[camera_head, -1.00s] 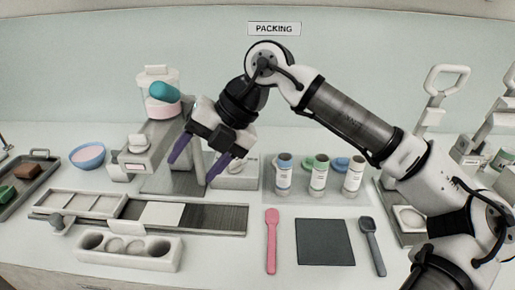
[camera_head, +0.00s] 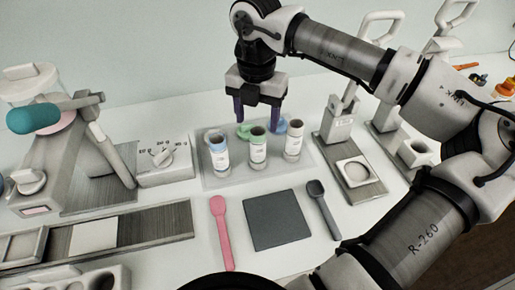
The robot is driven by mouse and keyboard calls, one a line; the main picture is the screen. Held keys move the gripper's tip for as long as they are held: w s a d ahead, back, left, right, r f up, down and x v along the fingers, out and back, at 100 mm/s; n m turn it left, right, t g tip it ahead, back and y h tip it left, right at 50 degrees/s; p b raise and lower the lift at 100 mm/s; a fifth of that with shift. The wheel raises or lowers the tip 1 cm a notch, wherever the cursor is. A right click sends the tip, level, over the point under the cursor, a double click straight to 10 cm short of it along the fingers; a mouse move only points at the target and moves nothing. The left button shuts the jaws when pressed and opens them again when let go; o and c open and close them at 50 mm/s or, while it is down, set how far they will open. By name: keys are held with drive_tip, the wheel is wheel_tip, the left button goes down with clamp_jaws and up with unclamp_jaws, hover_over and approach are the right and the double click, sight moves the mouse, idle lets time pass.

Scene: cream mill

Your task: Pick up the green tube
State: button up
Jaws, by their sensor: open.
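The green tube (camera_head: 258,153) stands upright in the middle of a row of three tubes on a pale mat (camera_head: 210,181). It has a white labelled body and a green rim piece that sticks out to the left. A blue-rimmed tube (camera_head: 218,158) stands to its left and another tube (camera_head: 293,145) to its right. My gripper (camera_head: 257,122) points down with its two purple fingers apart and empty. The fingers appear above and behind the green tube's top; I cannot tell the exact gap.
A pink spatula (camera_head: 221,232), a dark square mat (camera_head: 277,220) and a dark scoop (camera_head: 323,210) lie in front of the tubes. A white control box (camera_head: 165,163) stands left. A lever press (camera_head: 340,125) stands right.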

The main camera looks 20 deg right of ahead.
sight(258, 137)
drive_tip(key=shift+s+f+p, duration=0.15)
drive_tip(key=shift+f+p, duration=0.5)
drive_tip(key=shift+f, duration=0.9)
drive_tip(key=shift+s+f+p, duration=0.15)
drive_tip(key=shift+f+p, duration=0.45)
drive_tip(key=shift+f, duration=0.9)
clamp_jaws()
